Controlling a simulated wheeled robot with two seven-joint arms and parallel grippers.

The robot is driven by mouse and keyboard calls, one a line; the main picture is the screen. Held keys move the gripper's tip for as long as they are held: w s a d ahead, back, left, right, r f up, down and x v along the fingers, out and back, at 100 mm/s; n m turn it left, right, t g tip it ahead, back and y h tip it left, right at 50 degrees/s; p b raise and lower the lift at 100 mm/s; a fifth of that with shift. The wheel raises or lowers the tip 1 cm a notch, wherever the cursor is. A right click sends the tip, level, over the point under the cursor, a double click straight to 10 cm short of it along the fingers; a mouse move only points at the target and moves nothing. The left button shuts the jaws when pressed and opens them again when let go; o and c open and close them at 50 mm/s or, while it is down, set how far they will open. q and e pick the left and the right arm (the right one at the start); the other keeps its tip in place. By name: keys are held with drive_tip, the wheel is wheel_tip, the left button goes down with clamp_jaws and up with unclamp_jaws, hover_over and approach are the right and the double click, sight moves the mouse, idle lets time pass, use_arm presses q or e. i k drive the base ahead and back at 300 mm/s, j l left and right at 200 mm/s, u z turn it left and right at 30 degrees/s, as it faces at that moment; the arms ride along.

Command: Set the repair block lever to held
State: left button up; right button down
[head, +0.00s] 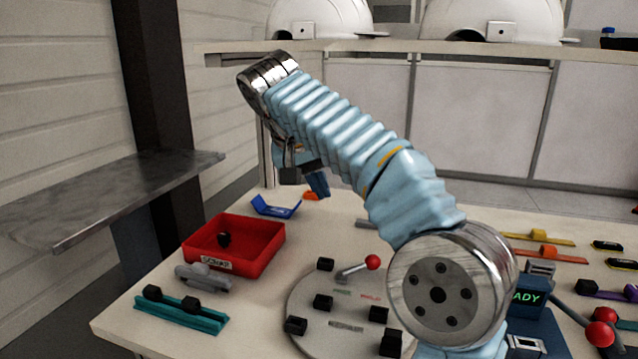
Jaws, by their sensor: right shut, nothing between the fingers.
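A lever with a red knob (372,262) and a grey metal arm stands on a round grey plate (300,318) on the table. The lever leans up to the right. Small green and red labels lie below it, too blurred to read surely. Several black blocks (323,302) sit around the plate. My right arm crosses in front of the plate's right side and hides part of it. My right gripper (317,185) is shut and empty, pointing down beyond the plate, behind and to the left of the lever and apart from it. My left gripper is out of view.
A red bin (262,262) holds a small dark piece. A teal rail (182,314), a grey part (202,277) and a blue bracket (276,209) lie nearby. At right are a box reading "ADY" (526,297) and another red-knobbed lever (600,333). White helmets (322,17) stand behind.

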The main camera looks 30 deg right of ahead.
sight(372, 262)
drive_tip(key=k+j, duration=0.1)
drive_tip(key=j, duration=0.3)
drive_tip(key=k+j, duration=0.1)
drive_tip(key=j, duration=0.35)
drive_tip(key=k+j, duration=0.15)
drive_tip(key=j, duration=0.25)
drive_tip(key=k+j, duration=0.1)
drive_tip(key=j, duration=0.35)
drive_tip(key=k+j, duration=0.1)
drive_tip(key=j, duration=0.3)
